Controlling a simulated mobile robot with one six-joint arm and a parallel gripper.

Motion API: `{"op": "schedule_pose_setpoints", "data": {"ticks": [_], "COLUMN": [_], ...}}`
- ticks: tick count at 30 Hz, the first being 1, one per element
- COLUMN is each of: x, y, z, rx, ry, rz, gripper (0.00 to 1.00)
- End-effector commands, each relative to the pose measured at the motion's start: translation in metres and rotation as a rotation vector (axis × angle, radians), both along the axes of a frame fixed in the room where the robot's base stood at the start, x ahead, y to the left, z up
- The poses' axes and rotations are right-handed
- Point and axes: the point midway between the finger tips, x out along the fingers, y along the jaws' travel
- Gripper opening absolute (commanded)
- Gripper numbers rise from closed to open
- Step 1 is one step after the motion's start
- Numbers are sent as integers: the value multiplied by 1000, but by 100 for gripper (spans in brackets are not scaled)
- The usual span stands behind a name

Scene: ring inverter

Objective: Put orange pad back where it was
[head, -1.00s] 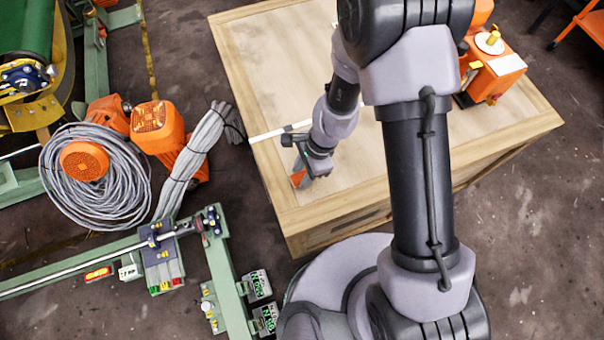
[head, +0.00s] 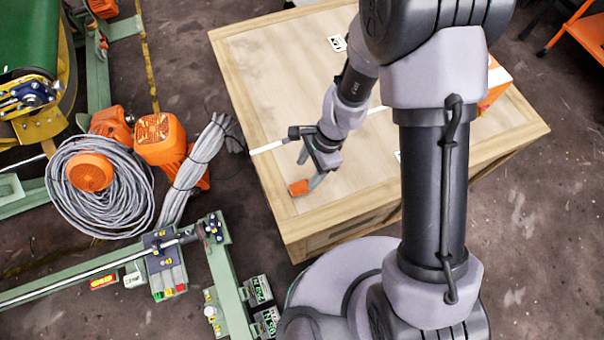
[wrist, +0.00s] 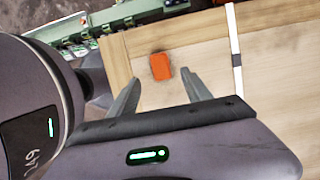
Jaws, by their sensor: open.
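The orange pad (head: 299,187) lies on the wooden crate top (head: 270,75) near its left front edge. In the wrist view the orange pad (wrist: 161,66) shows between and beyond the two fingertips, with a dark smudge at its left side. My gripper (head: 308,170) is open above the crate top, close to the pad. In the wrist view my gripper (wrist: 160,88) has both fingers spread apart with nothing between them. No contact with the pad shows in the wrist view.
A white strip (head: 268,146) crosses the crate top beside my gripper. Coiled grey cable (head: 128,215) and green rails (head: 229,270) lie on the floor to the left.

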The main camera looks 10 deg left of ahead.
Motion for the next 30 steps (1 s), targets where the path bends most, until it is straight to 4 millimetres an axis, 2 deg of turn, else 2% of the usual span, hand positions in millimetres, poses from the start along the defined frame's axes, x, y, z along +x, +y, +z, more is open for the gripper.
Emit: {"op": "schedule_pose_setpoints", "data": {"ticks": [1, 3, 6, 11, 13, 14, 16, 19, 21, 24, 27, 30], "x": [2, 4, 6, 6, 11, 15, 23, 19, 4, -29, -59, -78], "y": [-3, -6, -9, -11, -13, -15, -25, -51, -74, -105, -128, -140], "z": [17, 28, 37, 39, 55, 68, 116, 198, 249, 302, 329, 339], "rx": [0, 0, 0, 0, 12, 21, 46, 59, 39, -31, -112, -170], "ry": [-2, -1, 0, -2, -31, -55, -143, -316, -441, -599, -708, -761], "rz": [-1, 0, 0, 3, 18, 34, 91, 211, 299, 413, 495, 539], "gripper": [57, 57, 57, 57, 57, 57, 57, 57, 57, 57, 57, 57]}}
